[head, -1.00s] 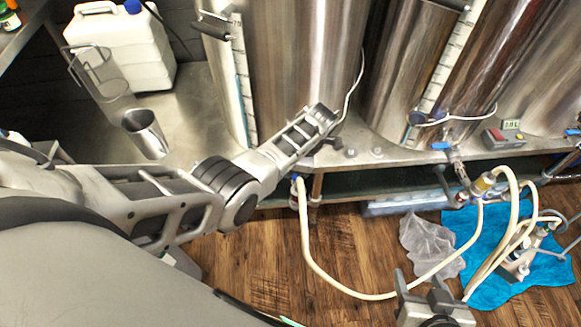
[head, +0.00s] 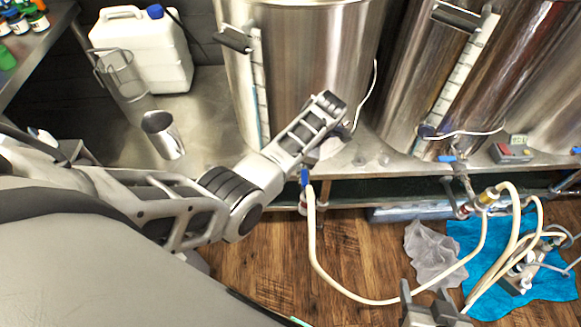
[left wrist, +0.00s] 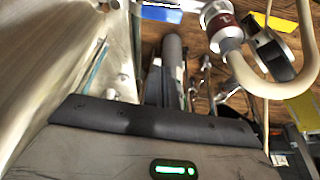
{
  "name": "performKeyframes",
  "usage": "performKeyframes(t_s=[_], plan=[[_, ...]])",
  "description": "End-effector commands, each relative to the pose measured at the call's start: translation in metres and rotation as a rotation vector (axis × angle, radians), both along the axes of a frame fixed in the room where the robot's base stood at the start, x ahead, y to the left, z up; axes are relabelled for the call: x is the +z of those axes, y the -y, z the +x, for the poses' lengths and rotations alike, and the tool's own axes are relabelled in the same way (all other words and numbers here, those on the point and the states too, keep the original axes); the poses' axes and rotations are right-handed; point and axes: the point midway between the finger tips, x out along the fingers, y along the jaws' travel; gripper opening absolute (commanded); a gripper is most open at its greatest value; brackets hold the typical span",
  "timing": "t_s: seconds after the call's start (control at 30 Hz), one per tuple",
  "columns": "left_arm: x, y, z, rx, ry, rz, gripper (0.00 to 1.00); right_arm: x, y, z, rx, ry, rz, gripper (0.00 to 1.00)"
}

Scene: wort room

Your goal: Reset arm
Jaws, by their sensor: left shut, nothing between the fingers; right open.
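My left arm (head: 150,205) reaches in from the left in the head view, and its far end is in front of a steel tank (head: 305,60). My left gripper (left wrist: 168,70) shows in the left wrist view, shut with nothing held, with hose fittings and floor beyond it. In the head view its fingers are hidden behind the arm's end. My right gripper (head: 425,293) is at the bottom edge of the head view, open and empty, its two fingers apart above the wood floor, close to a cream hose.
A steel cup (head: 165,138) and a white jug (head: 145,55) stand on the steel bench at left. The cream hose (head: 322,265) loops from a valve across the floor. A blue cloth (head: 548,282) and clear plastic sheet (head: 432,255) lie at right. Bare floor (head: 260,260) shows at bottom middle.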

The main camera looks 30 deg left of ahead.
Motion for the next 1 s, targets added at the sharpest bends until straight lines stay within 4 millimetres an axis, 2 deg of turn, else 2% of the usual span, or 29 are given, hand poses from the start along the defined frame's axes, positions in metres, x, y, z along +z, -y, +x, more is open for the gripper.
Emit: performKeyframes(t_s=[0.1,0.2,0.57,0.67,0.8,0.87,1.0], plan=[[0.015,0.005,0.003,0.000,0.000,-0.001,0.00,0.003,0.000,0.002,-0.004,0.005,0.002,0.60],[0.021,0.006,0.003,0.000,-0.001,0.000,0.00,0.002,0.000,0.002,-0.005,0.003,0.002,0.60],[0.020,0.005,-0.002,-0.037,-0.007,-0.012,0.00,0.000,-0.001,0.000,-0.002,-0.003,0.003,0.60],[0.011,0.000,-0.018,-0.167,-0.018,-0.049,0.00,0.000,-0.001,-0.001,-0.002,-0.004,0.004,0.60],[0.001,-0.011,-0.060,-0.518,-0.036,-0.118,0.00,0.000,-0.002,-0.002,0.000,-0.005,0.005,0.60],[0.002,-0.013,-0.082,-0.703,-0.038,-0.140,0.00,0.000,-0.003,-0.002,0.000,-0.006,0.005,0.60],[0.018,-0.015,-0.131,-1.132,-0.045,-0.151,0.00,0.000,-0.003,-0.002,0.001,-0.006,0.006,0.60]])
